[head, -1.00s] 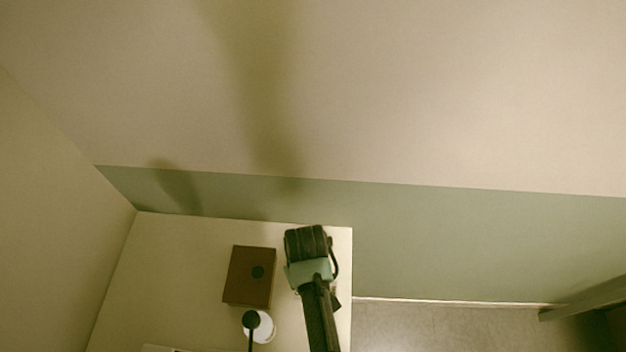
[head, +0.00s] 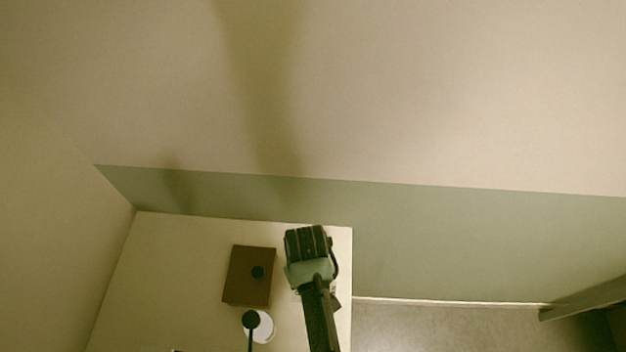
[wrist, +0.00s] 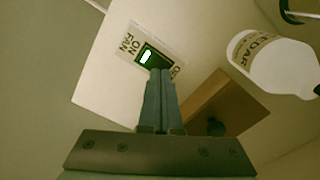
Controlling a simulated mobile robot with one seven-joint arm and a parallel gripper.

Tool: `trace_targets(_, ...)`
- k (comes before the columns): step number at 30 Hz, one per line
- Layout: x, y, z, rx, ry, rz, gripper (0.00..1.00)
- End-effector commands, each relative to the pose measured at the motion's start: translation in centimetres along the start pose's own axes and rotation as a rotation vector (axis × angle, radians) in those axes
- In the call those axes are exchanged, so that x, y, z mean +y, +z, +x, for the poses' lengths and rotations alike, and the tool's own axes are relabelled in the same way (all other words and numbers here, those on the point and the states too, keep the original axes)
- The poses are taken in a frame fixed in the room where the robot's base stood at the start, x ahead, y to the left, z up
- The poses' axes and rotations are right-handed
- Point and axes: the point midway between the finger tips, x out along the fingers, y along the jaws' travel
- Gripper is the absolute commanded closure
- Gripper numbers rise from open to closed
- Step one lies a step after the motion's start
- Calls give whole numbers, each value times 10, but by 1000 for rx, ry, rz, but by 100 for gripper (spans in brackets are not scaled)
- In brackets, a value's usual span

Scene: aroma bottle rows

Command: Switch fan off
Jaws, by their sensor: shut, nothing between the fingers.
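The fan switch (wrist: 152,58) shows in the wrist view as a dark rocker with a green lit mark, on a pale plate (wrist: 135,37). The plate reads "ON FAN" on the left of the rocker, and a partly hidden label, seemingly "OFF", on the right. The green mark is toward the ON side. My gripper (wrist: 158,73) is shut and empty. Its fingertips overlap the lower right end of the rocker in the picture; I cannot tell whether they touch it. In the head view my arm hides the gripper fingers.
A white bottle (wrist: 275,66) labelled "CEDAR" stands right of the gripper in the wrist view. A brown box (head: 247,288) with a dark round spot lies on the pale table (head: 180,260). A green wall band (head: 450,240) runs behind, with open floor (head: 420,325) at the right.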

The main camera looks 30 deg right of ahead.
Motion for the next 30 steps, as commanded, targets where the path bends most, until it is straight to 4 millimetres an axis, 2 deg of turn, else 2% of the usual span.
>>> trace_targets(30,0,0,16,0,0,0,100)
